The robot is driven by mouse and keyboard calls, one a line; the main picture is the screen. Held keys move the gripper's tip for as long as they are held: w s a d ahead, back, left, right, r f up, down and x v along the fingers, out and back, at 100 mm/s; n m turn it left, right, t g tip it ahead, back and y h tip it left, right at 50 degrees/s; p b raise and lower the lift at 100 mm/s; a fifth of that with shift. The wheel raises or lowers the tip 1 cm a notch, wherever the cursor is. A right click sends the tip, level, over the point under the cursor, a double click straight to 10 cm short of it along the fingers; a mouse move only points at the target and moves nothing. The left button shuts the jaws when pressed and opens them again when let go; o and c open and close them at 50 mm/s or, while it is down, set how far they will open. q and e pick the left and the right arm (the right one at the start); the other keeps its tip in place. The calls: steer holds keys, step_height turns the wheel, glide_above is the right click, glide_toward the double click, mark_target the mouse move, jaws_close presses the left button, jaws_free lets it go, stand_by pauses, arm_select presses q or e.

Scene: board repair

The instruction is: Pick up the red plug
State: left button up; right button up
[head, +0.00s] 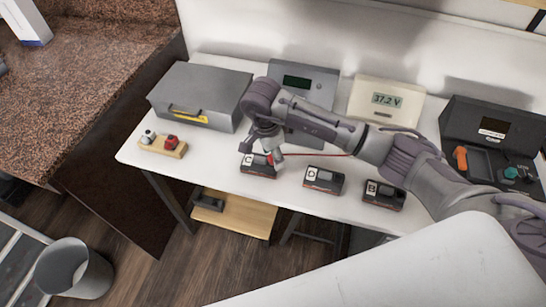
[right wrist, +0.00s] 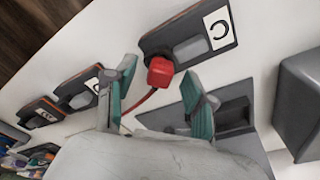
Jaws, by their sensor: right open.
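In the head view, only a bit of the red plug (head: 269,159) shows at box C (head: 256,168), partly covered by my gripper. My right gripper (head: 265,157) is open over box C. In the right wrist view, the fingers of my right gripper (right wrist: 160,88) are apart, with the plug between and slightly beyond their tips. I see no contact. My left gripper is not in view.
Boxes D (head: 323,180) and B (head: 384,194) stand to the right on the white table (head: 220,178). A wooden block (head: 163,147) with white and red knobs is at left. A grey case (head: 200,92), a 37.2 V meter (head: 385,100) and an open black case (head: 495,125) stand behind.

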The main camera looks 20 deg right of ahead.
jaws_close()
steer(key=shift+r, duration=0.5)
steer(key=r, duration=0.1)
steer(key=r+b, duration=0.1)
steer(key=d+r, duration=0.1)
steer(key=shift+s+r, duration=0.3)
steer(key=s+d+r+b, duration=0.2)
steer(key=s+d+r, duration=0.4)
steer(key=s+d, duration=0.1)
steer(key=shift+s+r, duration=0.25)
steer(key=shift+s, duration=0.25)
